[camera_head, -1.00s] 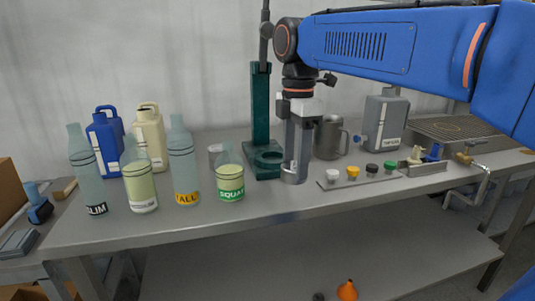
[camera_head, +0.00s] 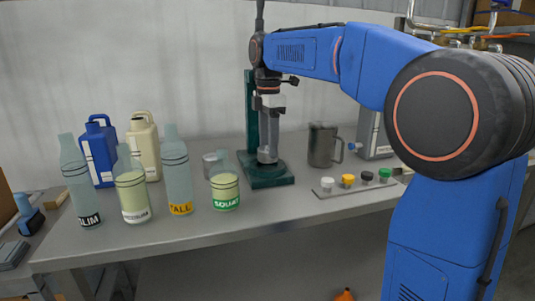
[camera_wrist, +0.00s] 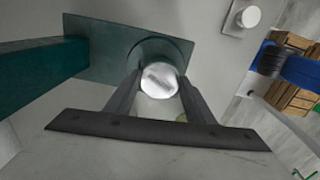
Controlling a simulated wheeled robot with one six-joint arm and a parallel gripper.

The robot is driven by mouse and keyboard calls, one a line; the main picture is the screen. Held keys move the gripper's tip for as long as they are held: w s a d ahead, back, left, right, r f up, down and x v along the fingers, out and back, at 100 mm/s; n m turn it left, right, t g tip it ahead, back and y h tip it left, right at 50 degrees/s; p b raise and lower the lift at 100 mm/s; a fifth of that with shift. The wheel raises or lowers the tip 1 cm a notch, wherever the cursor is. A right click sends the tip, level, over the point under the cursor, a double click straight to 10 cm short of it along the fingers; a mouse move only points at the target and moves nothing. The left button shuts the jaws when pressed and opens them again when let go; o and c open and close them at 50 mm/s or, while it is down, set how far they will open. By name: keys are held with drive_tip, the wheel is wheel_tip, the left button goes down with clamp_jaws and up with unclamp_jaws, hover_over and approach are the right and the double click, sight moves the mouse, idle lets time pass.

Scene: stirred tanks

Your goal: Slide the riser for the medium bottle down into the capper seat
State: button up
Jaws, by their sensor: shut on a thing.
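My gripper (camera_head: 267,150) points straight down at the capper and is shut on the riser (camera_wrist: 160,80), a short, shiny metal cylinder. The capper has a dark green column (camera_head: 250,112) and a flat base plate (camera_head: 283,180). Its round capper seat (camera_wrist: 142,50) shows just behind the riser in the wrist view. The riser is over or at the seat; I cannot tell whether its lower end is inside. The fingers hide part of the seat. The medium bottle (camera_head: 132,190), with pale yellow-green liquid, stands apart on the left of the bench.
The slim (camera_head: 80,185), tall (camera_head: 177,180) and squat (camera_head: 224,188) bottles stand left of the capper. A metal cup (camera_head: 210,166) is close to its left. A grey jug (camera_head: 323,146) and a strip of coloured caps (camera_head: 355,184) are to the right. The front bench is clear.

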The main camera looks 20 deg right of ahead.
sight(267, 147)
drive_tip(key=shift+w, duration=0.5)
drive_tip(key=shift+f, duration=1.75)
drive_tip(key=shift+f, duration=0.1)
drive_tip(key=o, duration=1.3)
drive_tip(key=shift+c, duration=0.2)
drive_tip(key=shift+r, duration=3.85)
drive_tip(key=shift+s, duration=0.1)
